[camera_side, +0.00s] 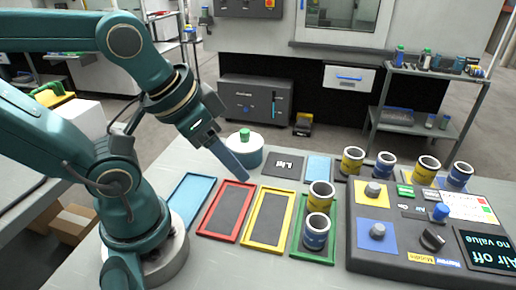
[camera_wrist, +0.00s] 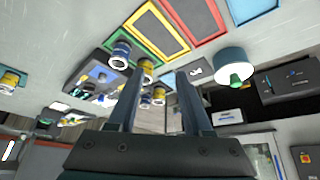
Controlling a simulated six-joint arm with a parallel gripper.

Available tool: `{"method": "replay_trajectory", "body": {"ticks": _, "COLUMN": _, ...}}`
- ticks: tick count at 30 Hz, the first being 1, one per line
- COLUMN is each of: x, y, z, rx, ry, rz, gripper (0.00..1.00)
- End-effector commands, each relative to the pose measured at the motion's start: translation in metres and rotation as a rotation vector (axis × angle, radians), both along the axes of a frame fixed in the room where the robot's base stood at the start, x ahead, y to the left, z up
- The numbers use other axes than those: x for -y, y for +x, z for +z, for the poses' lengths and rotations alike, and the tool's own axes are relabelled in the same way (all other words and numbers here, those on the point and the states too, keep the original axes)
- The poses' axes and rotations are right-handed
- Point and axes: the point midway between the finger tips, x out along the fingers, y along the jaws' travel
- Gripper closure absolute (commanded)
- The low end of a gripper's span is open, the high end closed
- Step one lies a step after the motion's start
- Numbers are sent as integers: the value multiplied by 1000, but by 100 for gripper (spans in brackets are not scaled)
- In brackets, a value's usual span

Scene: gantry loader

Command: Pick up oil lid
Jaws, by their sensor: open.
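A round teal pot (camera_side: 239,158) with a white top and a green knob (camera_side: 244,134) stands on the table behind my gripper in the side view. The white top with its green knob looks like the oil lid. In the wrist view the pot (camera_wrist: 231,56) is at the right, outside the right finger, with its white top (camera_wrist: 233,72) facing the camera. My gripper (camera_side: 241,176) is tilted down to the right in front of the pot and hides part of it. In the wrist view my gripper (camera_wrist: 160,73) has its fingers wide apart with nothing between them.
A dark mat marked "Lid" (camera_side: 283,166) lies right of the pot, beside a light-blue mat (camera_side: 318,168). Coloured trays, including an empty red one (camera_side: 227,211) and a yellow one (camera_side: 267,216), lie in front. Banded cups (camera_side: 316,231) and a control panel (camera_side: 408,252) occupy the right.

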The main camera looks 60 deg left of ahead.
Motion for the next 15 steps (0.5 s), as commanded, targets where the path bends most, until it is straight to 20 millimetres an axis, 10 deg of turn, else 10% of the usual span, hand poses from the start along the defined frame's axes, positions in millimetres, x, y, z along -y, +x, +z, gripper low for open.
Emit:
{"method": "replay_trajectory", "body": {"ticks": 4, "x": 0, "y": 0, "z": 0, "rx": 0, "ry": 0, "rz": 0, "gripper": 31}}
{"method": "replay_trajectory", "body": {"ticks": 15, "x": 0, "y": -2, "z": 0, "rx": -12, "ry": 15, "rz": -27, "gripper": 31}}
